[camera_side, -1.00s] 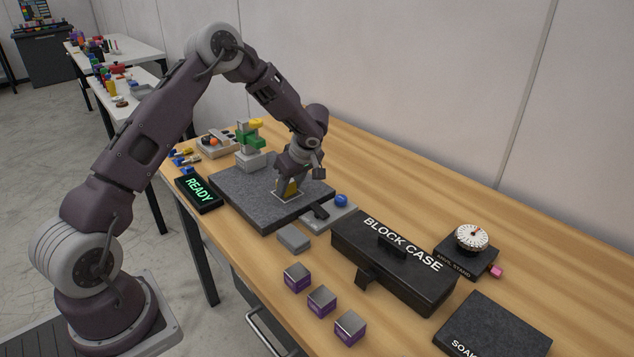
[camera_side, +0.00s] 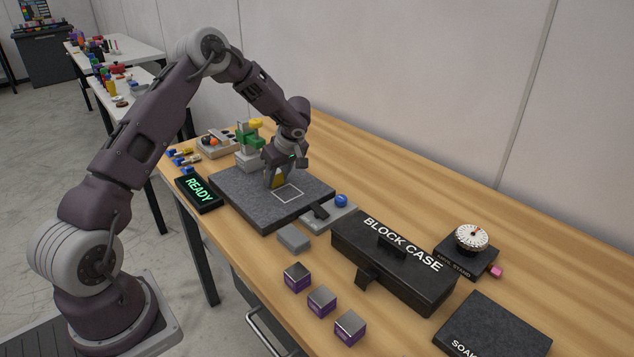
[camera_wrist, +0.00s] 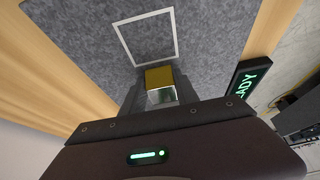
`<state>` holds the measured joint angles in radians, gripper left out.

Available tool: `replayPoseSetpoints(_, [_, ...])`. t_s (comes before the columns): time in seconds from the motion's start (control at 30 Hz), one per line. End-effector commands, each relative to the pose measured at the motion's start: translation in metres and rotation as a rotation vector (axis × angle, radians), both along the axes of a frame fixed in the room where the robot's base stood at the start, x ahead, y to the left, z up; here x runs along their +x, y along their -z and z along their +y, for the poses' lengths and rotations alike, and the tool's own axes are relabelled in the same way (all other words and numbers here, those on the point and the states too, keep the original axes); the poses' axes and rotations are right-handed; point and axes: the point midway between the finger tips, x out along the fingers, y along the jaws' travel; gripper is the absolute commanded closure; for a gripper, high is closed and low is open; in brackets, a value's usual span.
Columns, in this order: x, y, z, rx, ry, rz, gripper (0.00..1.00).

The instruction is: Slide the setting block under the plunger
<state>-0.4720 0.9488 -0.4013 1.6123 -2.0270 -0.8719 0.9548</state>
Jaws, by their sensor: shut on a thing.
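The setting block (camera_wrist: 160,78), yellow on one face with a shiny metal side, is held between my gripper's fingers (camera_wrist: 158,98) in the wrist view. In the side view my gripper (camera_side: 273,180) is low over the granite plate (camera_side: 235,203), with a yellow bit of the block (camera_side: 277,181) showing. I cannot tell whether the block touches the granite. The white square outline (camera_side: 288,193) on the plate is empty, to the right of the block. A stand with a green arm and yellow top (camera_side: 248,137), probably holding the plunger, is behind my gripper; its lower part is partly hidden.
A READY display (camera_side: 198,192) lies at the plate's left. Several purple-sided blocks (camera_side: 321,299), a grey pad (camera_side: 293,238) and the black BLOCK CASE (camera_side: 395,262) are in front and right. A dial on a black stand (camera_side: 471,238) is farther right.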

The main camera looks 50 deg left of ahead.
Motion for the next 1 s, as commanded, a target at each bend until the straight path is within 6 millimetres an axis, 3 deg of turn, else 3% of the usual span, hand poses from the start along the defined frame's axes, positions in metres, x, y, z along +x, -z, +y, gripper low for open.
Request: replayPoseSetpoints(1.0, [0.000, -0.001, 0.060, 0.001, -0.002, -0.001, 0.99])
